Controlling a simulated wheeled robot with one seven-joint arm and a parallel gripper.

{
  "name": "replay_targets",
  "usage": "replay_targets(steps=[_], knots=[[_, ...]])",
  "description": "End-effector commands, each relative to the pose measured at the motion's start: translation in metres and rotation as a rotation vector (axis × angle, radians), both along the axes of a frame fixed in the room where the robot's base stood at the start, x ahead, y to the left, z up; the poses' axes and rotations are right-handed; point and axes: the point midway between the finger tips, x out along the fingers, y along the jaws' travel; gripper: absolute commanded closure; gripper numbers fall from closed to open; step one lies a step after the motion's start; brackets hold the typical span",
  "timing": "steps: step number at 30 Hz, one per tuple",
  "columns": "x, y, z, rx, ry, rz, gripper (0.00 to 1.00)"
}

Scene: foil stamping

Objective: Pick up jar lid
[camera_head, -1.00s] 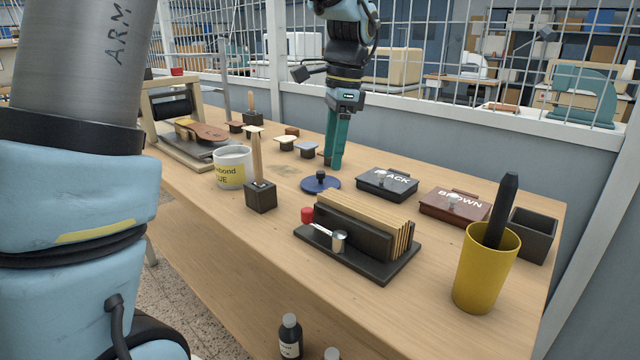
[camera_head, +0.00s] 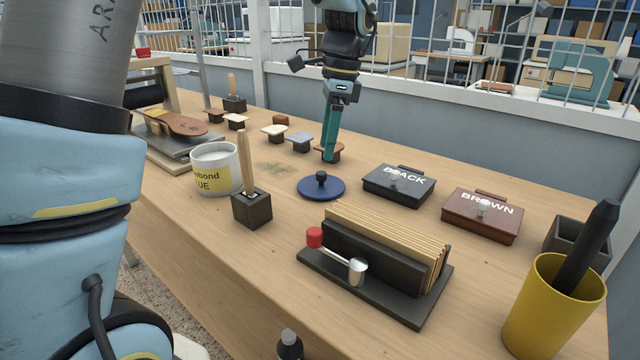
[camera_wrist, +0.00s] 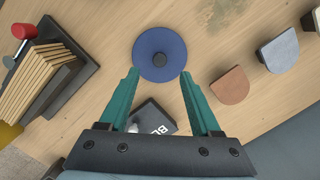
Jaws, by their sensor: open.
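The jar lid (camera_head: 321,187) is a flat blue disc with a black knob on top. It lies on the wooden table near the middle of the head view, apart from the open white glue jar (camera_head: 215,168). In the wrist view the lid (camera_wrist: 159,54) lies just beyond the fingertips, roughly centred between them. My gripper (camera_head: 329,157) has teal fingers pointing down, behind the lid in the head view. In the wrist view my gripper (camera_wrist: 158,74) is open with nothing between its fingers. It appears to be above the table, apart from the lid.
A black box (camera_head: 398,185) and a brown box (camera_head: 481,214) stand right of the lid. A dark rack of wooden slats (camera_head: 374,265) is in front. A block with an upright stick (camera_head: 251,208) is at left. Small stamps (camera_head: 300,142) stand behind.

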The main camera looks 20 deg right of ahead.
Motion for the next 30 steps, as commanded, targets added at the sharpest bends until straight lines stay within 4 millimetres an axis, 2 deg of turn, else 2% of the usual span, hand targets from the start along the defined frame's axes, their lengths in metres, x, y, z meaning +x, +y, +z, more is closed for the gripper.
replay_targets(steps=[7, 15, 24, 25, 30], knots=[[0.001, 0.004, -0.018, 0.001, 0.001, 0.001, 0.36], [0.002, 0.01, -0.055, 0.001, 0.002, 0.0, 0.36], [0.003, 0.011, -0.062, -0.002, -0.001, 0.001, 0.36], [0.003, 0.01, -0.062, -0.002, -0.001, 0.001, 0.37], [0.003, 0.01, -0.062, -0.002, -0.001, 0.001, 0.56]])
